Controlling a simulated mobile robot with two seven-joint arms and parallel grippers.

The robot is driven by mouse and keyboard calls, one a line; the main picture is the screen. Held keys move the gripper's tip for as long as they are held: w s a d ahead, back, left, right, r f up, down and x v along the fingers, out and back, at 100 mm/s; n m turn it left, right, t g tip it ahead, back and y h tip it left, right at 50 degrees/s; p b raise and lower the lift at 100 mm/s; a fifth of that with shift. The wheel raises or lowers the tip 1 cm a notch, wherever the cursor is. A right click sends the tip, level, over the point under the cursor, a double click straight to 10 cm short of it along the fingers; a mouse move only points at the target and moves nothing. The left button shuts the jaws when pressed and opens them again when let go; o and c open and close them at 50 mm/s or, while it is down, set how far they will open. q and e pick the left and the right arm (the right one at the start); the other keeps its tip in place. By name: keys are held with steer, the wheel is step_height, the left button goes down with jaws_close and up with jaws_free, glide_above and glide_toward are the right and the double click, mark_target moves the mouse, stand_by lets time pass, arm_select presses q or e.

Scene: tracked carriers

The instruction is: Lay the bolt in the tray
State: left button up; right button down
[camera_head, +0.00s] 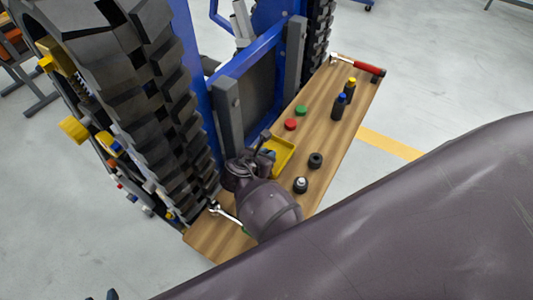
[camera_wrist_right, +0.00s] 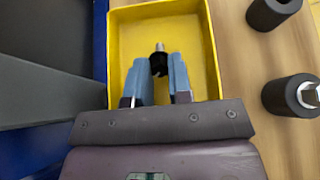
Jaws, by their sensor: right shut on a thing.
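The yellow tray (camera_head: 284,149) lies on the wooden bench beside the blue frame, partly hidden by my right arm. It fills the upper middle of the right wrist view (camera_wrist_right: 212,60). My right gripper (camera_wrist_right: 159,76) is over the tray, its blue fingers pointing into it. It is shut on the bolt (camera_wrist_right: 158,62), which has a black part between the fingertips and a silver end pointing away. Whether the bolt touches the tray floor I cannot tell. In the head view my right gripper (camera_head: 262,146) is at the tray's left side. My left gripper does not show clearly.
On the bench (camera_head: 328,140) stand two black sockets (camera_head: 301,185) (camera_head: 315,160), a red cap (camera_head: 290,124), a green cap (camera_head: 301,110), dark bottles (camera_head: 338,106) and a red-handled hammer (camera_head: 369,69). A wrench (camera_head: 224,213) lies at the near end. Black tracks (camera_head: 150,100) rise at left.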

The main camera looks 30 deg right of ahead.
steer(key=shift+f, duration=0.1)
steer(key=c, duration=1)
jaws_free()
steer(key=shift+o, duration=0.2)
